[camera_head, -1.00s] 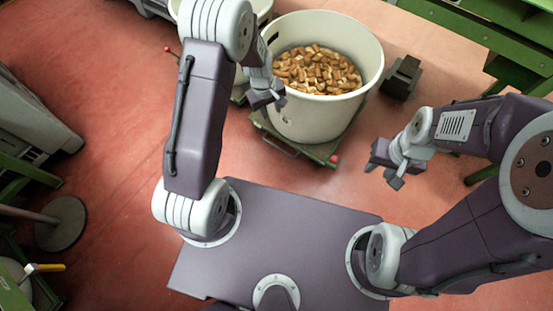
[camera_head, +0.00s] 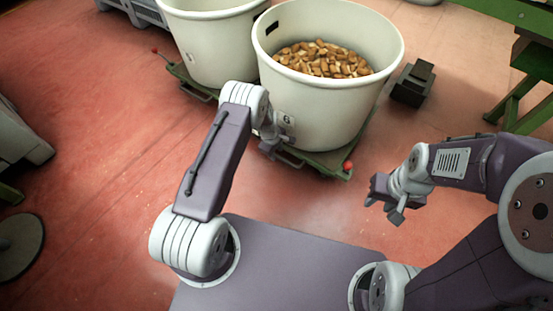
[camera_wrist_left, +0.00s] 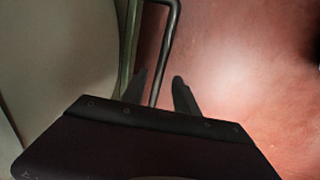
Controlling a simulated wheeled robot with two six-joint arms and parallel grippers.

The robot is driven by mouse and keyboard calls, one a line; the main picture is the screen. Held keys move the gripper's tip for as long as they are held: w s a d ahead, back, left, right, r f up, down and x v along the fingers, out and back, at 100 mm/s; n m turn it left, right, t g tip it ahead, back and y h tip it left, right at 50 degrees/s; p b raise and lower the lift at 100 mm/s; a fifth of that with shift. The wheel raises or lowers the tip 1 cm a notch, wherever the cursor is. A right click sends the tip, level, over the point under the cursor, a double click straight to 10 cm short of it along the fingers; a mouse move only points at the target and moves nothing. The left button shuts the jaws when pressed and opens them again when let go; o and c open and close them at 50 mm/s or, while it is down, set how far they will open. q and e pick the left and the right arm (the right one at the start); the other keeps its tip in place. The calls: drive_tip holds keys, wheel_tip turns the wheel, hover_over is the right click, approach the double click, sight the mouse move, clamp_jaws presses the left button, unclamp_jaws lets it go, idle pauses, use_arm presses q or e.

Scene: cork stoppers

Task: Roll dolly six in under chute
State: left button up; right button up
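A green dolly (camera_head: 325,163) carries a large white bin (camera_head: 318,105) marked 6, part-filled with cork stoppers (camera_head: 322,60). A red knob (camera_head: 347,166) shows at the dolly's front right corner. My left gripper (camera_head: 268,146) is low at the front of this bin, beside the dolly's handle, and is partly hidden. In the left wrist view its fingers (camera_wrist_left: 161,83) are apart, with the grey handle bar (camera_wrist_left: 166,45) running between them; contact cannot be told. My right gripper (camera_head: 384,202) is open and empty above the floor at the right. I cannot pick out the chute.
A second white bin (camera_head: 212,45) on a dolly (camera_head: 190,84) stands close at the left. A dark block (camera_head: 412,83) lies right of the bin, and green framing (camera_head: 518,80) stands further right.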

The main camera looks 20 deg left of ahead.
use_arm(q)
drive_tip(key=shift+w+d+f+b, duration=0.15)
drive_tip(key=shift+f+b, duration=0.1)
drive_tip(key=shift+f, duration=0.4)
drive_tip(key=shift+w+a+f+b, duration=0.1)
drive_tip(key=shift+f+b, duration=0.15)
drive_tip(key=shift+f, duration=0.35)
drive_tip(key=shift+r, duration=0.1)
clamp_jaws()
idle(0.3)
